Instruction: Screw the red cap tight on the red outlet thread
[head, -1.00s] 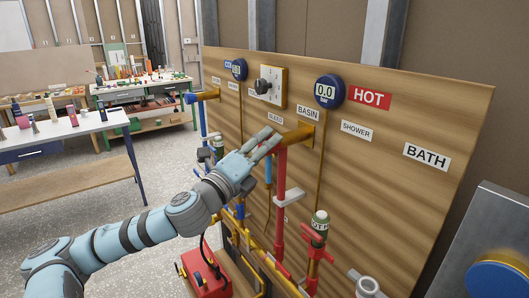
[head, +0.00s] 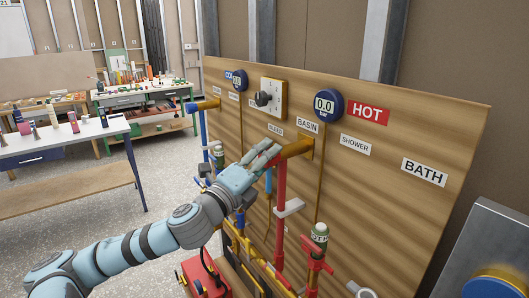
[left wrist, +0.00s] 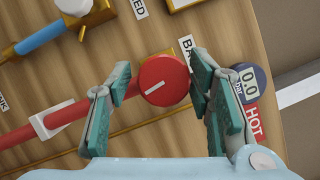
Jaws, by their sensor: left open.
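The red cap (left wrist: 164,80), a round disc with a white line on its face, shows in the left wrist view at the end of the red pipe (left wrist: 22,136). It appears seated on the outlet, but the thread is hidden, so I cannot tell how tight it is. My left gripper (left wrist: 158,84) is open, with one green-padded finger on each side of the cap. The right finger is close to the rim; contact is unclear. In the head view my left gripper (head: 272,149) is at the red outlet (head: 281,180) below the BASIN label, and its fingers hide the cap. My right gripper is not in view.
The wooden board (head: 420,130) stands close behind the outlet. A pressure gauge (head: 327,105) is above it, and a white clip (head: 289,207) holds the red pipe. A red box (head: 203,275) is below my arm. Workbenches stand at the far left.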

